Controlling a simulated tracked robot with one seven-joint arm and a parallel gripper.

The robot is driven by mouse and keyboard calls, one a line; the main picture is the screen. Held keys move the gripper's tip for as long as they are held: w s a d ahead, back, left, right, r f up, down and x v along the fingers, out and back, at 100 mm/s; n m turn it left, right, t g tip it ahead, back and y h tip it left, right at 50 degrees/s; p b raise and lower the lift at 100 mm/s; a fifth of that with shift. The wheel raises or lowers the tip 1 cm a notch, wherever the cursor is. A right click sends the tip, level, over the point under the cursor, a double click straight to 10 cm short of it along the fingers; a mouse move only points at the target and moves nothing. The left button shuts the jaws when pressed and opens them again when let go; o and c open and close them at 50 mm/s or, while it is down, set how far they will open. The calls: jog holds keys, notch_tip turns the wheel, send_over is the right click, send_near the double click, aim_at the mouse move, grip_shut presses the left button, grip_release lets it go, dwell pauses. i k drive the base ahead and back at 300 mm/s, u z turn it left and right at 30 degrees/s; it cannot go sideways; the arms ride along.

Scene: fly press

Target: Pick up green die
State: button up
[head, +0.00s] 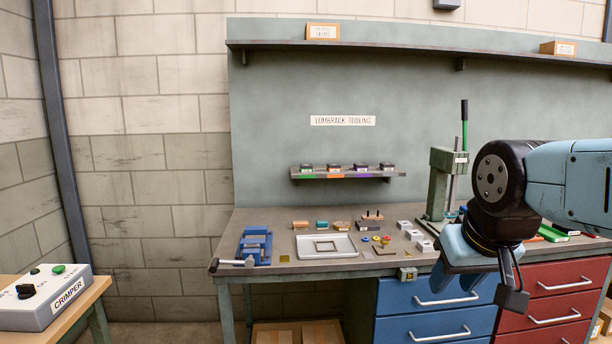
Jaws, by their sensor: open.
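A small rack shelf (347,175) on the grey-green back panel holds several dark dies in a row. Its front edge carries coloured sections. The leftmost die (306,168) sits above the green section, so it looks like the green die; its own colour is too small to tell. My gripper (482,288) is at the right, in front of the bench edge and drawers, pointing down, open, with nothing seen between its fingers. It is well apart from the rack, lower and to the right. My arm hides part of the bench's right side.
The bench (285,288) carries a blue vise (256,246), a grey tray (326,246), several small blocks and a green press (440,190) with an upright lever. A crimper box (45,296) stands at the left. Space before the rack looks clear.

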aim_at(304, 167)
jog(key=z, duration=0.05)
jog(key=k, duration=0.35)
jog(key=u, duration=0.6)
jog(key=i, duration=2)
jog(key=z, duration=0.4)
